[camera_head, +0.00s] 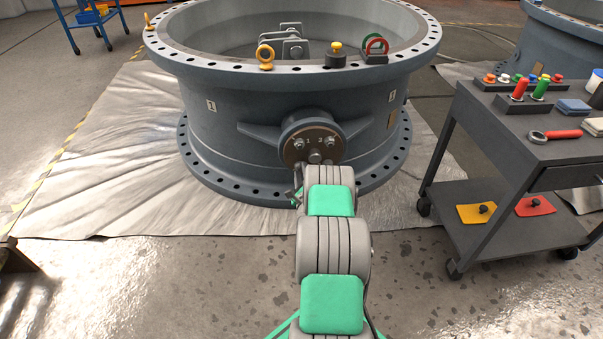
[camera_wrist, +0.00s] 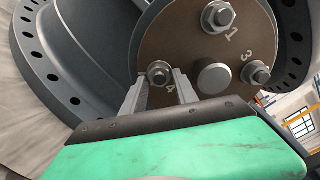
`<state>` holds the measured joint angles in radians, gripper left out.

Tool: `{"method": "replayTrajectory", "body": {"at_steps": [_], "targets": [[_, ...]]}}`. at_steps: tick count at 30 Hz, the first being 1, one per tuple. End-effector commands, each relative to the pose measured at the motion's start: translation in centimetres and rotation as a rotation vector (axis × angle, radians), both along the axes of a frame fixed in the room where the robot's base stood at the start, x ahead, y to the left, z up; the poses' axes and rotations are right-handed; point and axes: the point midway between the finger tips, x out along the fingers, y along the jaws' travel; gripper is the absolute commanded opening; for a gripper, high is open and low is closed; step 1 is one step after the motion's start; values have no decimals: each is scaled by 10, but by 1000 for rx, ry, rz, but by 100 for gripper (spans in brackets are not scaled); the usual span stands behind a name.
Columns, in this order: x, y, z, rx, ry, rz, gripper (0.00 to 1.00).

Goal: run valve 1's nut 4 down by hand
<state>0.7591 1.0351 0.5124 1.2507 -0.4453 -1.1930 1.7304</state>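Valve 1 (camera_head: 225,130) is a large blue-grey flanged ring lying flat, with a "1" plate on its side. Its round brown cover (camera_head: 312,146) faces me, and my arm hides its lower part. In the wrist view nut 4 (camera_wrist: 159,74) sits on a stud beside the stamped "4", at the cover's lower left. My gripper (camera_wrist: 160,76) has its two fingers on either side of nut 4, apart, with narrow gaps seeming to show at the tips. Contact is not clear. Nut 1 (camera_wrist: 218,15) and nut 3 (camera_wrist: 256,73) also show.
A plain round boss (camera_wrist: 214,78) stands out just right of nut 4. A dark tool cart (camera_head: 530,150) stands at the right. An eyebolt (camera_head: 265,56) and other small parts sit on the valve's top flange. Floor sheeting (camera_head: 100,170) is clear at left.

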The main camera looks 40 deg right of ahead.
Motion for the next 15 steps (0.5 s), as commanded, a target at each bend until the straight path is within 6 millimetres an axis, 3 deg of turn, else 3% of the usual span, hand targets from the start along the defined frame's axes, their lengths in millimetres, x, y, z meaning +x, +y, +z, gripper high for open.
{"method": "replayTrajectory", "body": {"at_steps": [5,15], "targets": [[0,0,0,-1,1,0,49],[-8,5,1,0,2,0,49]]}}
